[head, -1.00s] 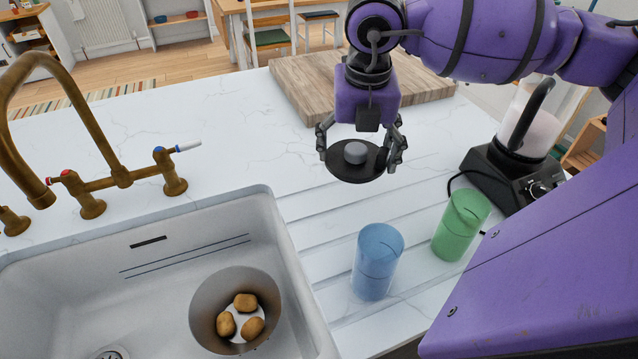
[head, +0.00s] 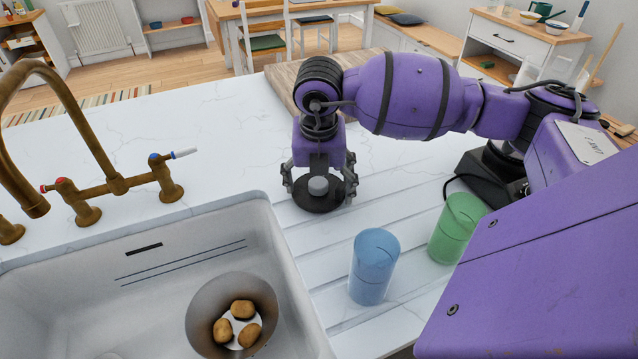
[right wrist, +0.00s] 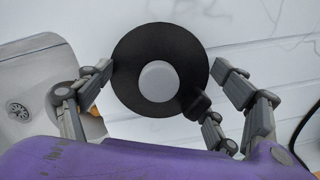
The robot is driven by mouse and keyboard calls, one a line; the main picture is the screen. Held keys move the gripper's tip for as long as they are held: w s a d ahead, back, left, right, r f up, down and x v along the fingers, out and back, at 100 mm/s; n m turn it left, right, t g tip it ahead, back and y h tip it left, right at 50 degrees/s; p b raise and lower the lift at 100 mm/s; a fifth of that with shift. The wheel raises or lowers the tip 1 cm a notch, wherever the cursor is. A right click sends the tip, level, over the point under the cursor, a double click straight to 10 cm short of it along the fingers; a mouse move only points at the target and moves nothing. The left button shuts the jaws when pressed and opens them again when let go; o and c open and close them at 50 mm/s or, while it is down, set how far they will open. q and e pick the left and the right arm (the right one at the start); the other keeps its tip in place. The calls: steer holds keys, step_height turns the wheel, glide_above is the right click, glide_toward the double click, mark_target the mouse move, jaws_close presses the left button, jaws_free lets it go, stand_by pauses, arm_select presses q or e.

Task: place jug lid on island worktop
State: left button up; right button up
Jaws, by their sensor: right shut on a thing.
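The jug lid, a flat black disc (head: 316,205) with a grey knob, is level at or just above the worktop, right of the sink; I cannot tell whether it touches. My right gripper (head: 320,188) points down with its fingers shut on the lid's rim. The right wrist view shows the lid (right wrist: 132,65) between the fingers of the right gripper (right wrist: 160,80). The white, marble-veined island worktop (head: 225,135) spreads around it, with drainer grooves on the right. My left gripper is not in view.
A blue cup (head: 374,268) and a green cup (head: 458,228) stand on the grooves. A wooden board (head: 283,82) lies behind my arm. A black appliance base (head: 487,177) is at right. The sink (head: 75,285) holds a bowl (head: 207,303) of potatoes. A brass tap (head: 112,185) stands behind.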

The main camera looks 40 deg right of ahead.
steer(key=shift+f, duration=0.15)
steer(key=o, duration=1.1)
step_height(320, 180, up, 12)
steer(key=s+a, duration=0.1)
steer(key=shift+s, duration=0.25)
